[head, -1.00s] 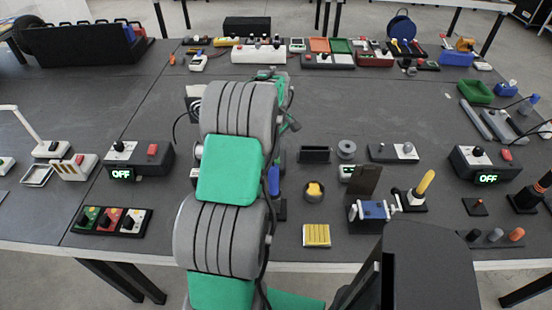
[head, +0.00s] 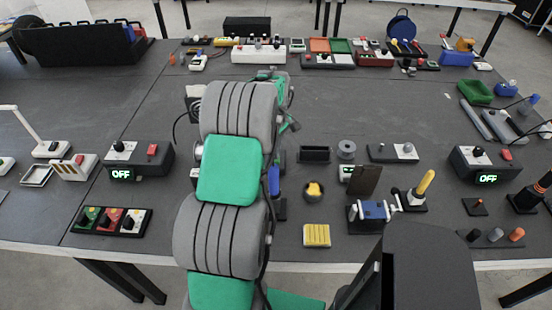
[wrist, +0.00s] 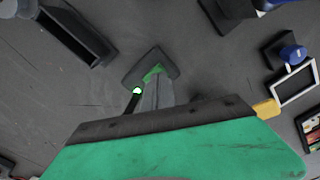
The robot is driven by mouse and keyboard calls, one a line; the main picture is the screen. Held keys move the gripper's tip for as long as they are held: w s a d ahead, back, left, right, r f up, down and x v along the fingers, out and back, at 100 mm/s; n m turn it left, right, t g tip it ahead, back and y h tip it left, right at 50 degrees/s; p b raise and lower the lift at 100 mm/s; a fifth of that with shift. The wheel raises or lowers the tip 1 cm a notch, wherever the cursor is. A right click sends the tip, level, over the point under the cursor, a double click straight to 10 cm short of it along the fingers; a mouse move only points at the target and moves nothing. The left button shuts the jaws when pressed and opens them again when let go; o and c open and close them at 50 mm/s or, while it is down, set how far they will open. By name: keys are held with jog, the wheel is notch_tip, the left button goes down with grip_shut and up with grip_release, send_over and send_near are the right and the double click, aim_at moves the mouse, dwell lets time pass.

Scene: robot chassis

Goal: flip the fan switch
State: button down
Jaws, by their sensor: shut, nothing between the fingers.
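In the wrist view, my gripper (wrist: 156,92) is shut and empty, its narrow grey fingers pointing down over the table. Around its tip shows a small dark plate (wrist: 134,76) with a green piece (wrist: 153,73) on it. A short black lever with a pale tip (wrist: 137,91) shows just left of the fingers. I cannot tell whether this is the fan switch, or whether the fingers touch it. In the head view my arm hides the gripper and the spot beneath it. A pale device (head: 194,91) with a black cable is partly hidden behind my arm.
Black control boxes with OFF displays stand left (head: 139,159) and right (head: 484,163). A three-switch panel (head: 111,220) lies front left. A black open box (wrist: 76,32) shows upper left in the wrist view. The table (head: 355,104) is clear behind the middle row.

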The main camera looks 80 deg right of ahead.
jog(key=shift+f+b, duration=0.65)
jog(key=shift+f, duration=0.4)
dwell(0.6)
jog(key=shift+r, duration=0.1)
jog(key=shift+r+p, duration=2.2)
jog(key=shift+r, duration=1.25)
